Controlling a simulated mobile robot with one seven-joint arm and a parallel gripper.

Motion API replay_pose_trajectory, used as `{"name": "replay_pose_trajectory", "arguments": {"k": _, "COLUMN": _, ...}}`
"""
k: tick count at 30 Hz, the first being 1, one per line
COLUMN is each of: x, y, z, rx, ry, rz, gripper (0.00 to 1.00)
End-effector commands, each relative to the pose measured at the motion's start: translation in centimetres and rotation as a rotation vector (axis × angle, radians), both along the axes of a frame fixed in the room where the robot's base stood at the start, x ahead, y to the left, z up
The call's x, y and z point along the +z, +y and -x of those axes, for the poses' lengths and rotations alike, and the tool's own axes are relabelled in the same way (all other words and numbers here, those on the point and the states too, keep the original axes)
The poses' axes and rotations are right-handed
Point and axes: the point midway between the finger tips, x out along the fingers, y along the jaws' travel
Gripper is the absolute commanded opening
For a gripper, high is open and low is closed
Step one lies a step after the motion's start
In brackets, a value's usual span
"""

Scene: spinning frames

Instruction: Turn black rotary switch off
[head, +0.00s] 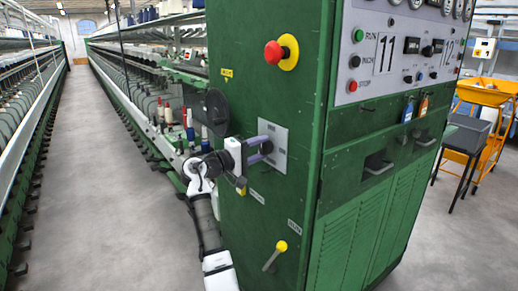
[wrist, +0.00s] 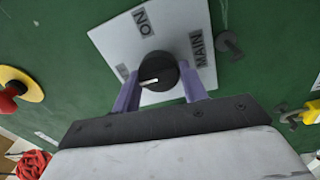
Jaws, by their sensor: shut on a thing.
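The black rotary switch (wrist: 158,72) sits on a light plate (wrist: 178,20) on the green cabinet. The plate also shows in the head view (head: 279,133). In the wrist view the plate reads ON at the top and MAIN at the right; a small label at the left is partly hidden by a finger. The switch's white mark points left, toward that small label. My gripper (head: 266,149) faces the plate, its purple fingers on either side of the switch, shut on it. It also shows in the wrist view (wrist: 158,84).
A red emergency button (head: 274,52) on a yellow disc is above the plate. A yellow-knobbed lever (head: 281,246) is below. A black round disc (head: 217,112) is left of the cabinet edge. Control buttons (head: 357,60) line the right panel. The left aisle floor (head: 90,170) is clear.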

Motion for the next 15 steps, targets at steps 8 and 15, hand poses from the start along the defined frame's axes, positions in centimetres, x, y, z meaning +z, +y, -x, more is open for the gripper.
{"name": "replay_pose_trajectory", "arguments": {"k": 8, "x": 0.12, "y": 0.11, "z": -0.02, "rx": 0.003, "ry": -0.002, "rz": 0.003, "gripper": 0.48}}
{"name": "replay_pose_trajectory", "arguments": {"k": 15, "x": 0.06, "y": 0.06, "z": -0.01, "rx": 0.002, "ry": -0.001, "rz": 0.001, "gripper": 0.64}}
